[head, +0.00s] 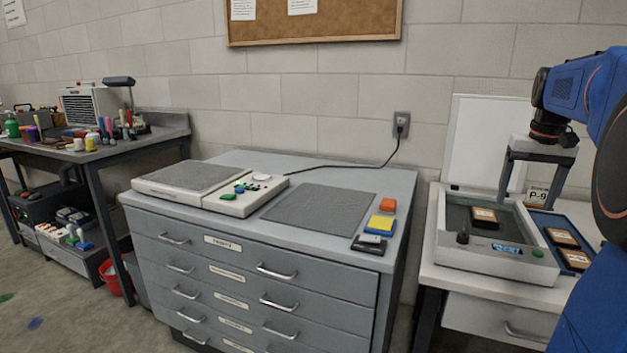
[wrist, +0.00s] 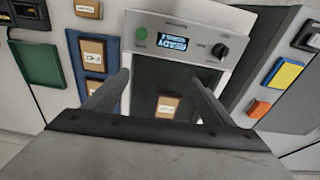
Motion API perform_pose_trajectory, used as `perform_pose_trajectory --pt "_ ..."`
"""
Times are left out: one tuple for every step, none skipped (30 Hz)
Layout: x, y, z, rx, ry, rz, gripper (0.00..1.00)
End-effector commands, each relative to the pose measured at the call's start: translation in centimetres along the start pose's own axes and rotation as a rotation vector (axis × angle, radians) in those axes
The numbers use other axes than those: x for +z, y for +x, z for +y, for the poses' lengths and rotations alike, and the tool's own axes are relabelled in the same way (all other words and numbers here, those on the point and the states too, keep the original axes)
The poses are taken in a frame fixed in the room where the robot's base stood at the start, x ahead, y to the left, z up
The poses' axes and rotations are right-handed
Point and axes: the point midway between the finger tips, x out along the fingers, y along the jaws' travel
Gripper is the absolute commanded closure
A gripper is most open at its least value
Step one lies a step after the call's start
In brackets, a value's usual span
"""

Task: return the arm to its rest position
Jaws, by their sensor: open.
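My blue arm comes in from the right in the head view. My gripper (head: 534,196) points down above the right-hand bench, over the grey open-topped device. Its two fingers are spread apart, with nothing between them. In the wrist view the fingers of my gripper (wrist: 158,92) frame the device's dark chamber from above. A small brown labelled box (head: 484,217) lies inside the chamber, below and apart from the fingers. It also shows in the wrist view (wrist: 168,106).
The device (head: 497,264) has a raised white lid (head: 485,145) behind it. A blue tray (head: 546,222) with brown boxes stands at its right. A grey drawer cabinet (head: 243,157) stands left, past a gap, bearing a flat panel device (head: 240,205) and coloured blocks. A cluttered workbench (head: 163,134) stands far left.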

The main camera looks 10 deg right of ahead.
Motion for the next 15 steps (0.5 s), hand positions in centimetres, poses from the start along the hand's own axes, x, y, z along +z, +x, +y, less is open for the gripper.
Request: perform_pose_trajectory --pt "0.6 0.0 -0.7 -0.001 -0.010 0.004 0.23" --pt "0.9 0.0 -1.1 -0.001 -0.016 0.006 0.23" --pt "1.3 0.1 -1.6 -0.002 -0.023 0.011 0.23" --pt "1.7 0.1 -2.1 -0.002 -0.030 0.014 0.23" --pt "2.0 0.2 -2.5 -0.003 -0.036 0.018 0.23" --pt "2.6 0.3 -3.2 -0.004 -0.045 0.023 0.23" --pt "3.0 0.3 -3.6 -0.005 -0.052 0.026 0.23" --pt "3.5 0.4 -4.2 -0.006 -0.060 0.030 0.23" --pt "4.2 0.5 -4.9 -0.007 -0.071 0.036 0.23" --pt "4.8 0.6 -5.5 -0.008 -0.079 0.042 0.23" --pt "5.5 0.8 -6.2 -0.010 -0.090 0.046 0.23" --pt "6.5 0.9 -7.1 -0.012 -0.105 0.055 0.23" --pt "7.3 1.1 -7.8 -0.014 -0.118 0.062 0.23" --pt "8.3 1.3 -8.5 -0.016 -0.131 0.069 0.23" --pt "9.6 1.7 -9.5 -0.019 -0.150 0.079 0.23"
